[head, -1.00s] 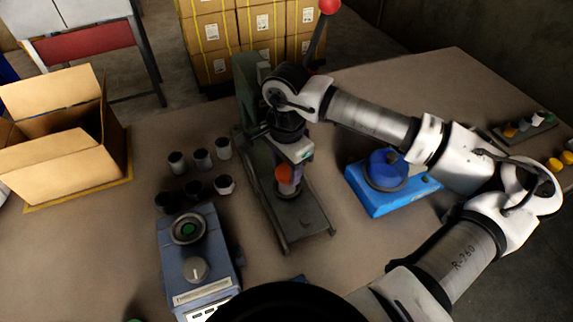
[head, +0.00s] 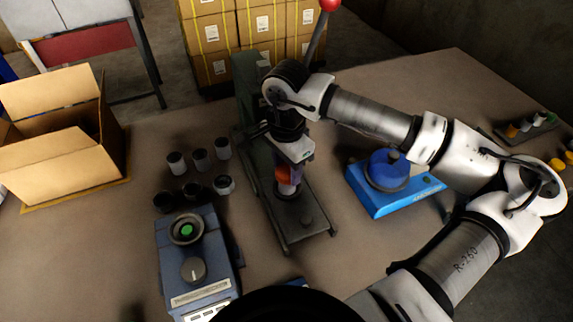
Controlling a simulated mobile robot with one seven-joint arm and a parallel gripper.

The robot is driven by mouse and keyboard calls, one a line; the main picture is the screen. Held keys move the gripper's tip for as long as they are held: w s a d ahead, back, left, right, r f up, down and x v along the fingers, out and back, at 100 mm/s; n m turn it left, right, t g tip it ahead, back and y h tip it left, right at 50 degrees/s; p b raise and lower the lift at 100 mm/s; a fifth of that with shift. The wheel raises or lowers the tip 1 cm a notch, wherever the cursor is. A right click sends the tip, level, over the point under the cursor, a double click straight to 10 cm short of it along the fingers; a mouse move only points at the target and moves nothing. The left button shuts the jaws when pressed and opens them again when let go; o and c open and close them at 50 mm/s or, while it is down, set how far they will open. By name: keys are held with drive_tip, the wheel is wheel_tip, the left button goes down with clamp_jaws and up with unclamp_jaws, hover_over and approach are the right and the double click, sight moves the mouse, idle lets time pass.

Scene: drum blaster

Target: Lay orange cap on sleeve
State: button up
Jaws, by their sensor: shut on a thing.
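The orange cap (head: 286,174) shows just under my gripper (head: 290,160), at the middle of the table over the dark green press. My gripper points down and is shut on the cap; its fingertips are partly hidden by the wrist. Below the cap is the sleeve (head: 288,190), pale and upright on the base of the press. The cap appears to be right at the top of the sleeve. Whether it touches the sleeve cannot be told from this view.
The press (head: 306,222) with its red-knobbed lever stands around the sleeve. Several dark cups (head: 200,160) stand to the left, with a blue-grey device (head: 195,260) in front. A blue machine (head: 392,180) is on the right. An open cardboard box (head: 60,150) is far left.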

drive_tip(key=shift+f+b, duration=0.35)
drive_tip(key=shift+b, duration=0.35)
idle(0.4)
drive_tip(key=o, duration=1.5)
drive_tip(key=shift+r, duration=0.1)
drive_tip(key=shift+r+p, duration=1.05)
drive_tip(key=shift+r, duration=1.9)
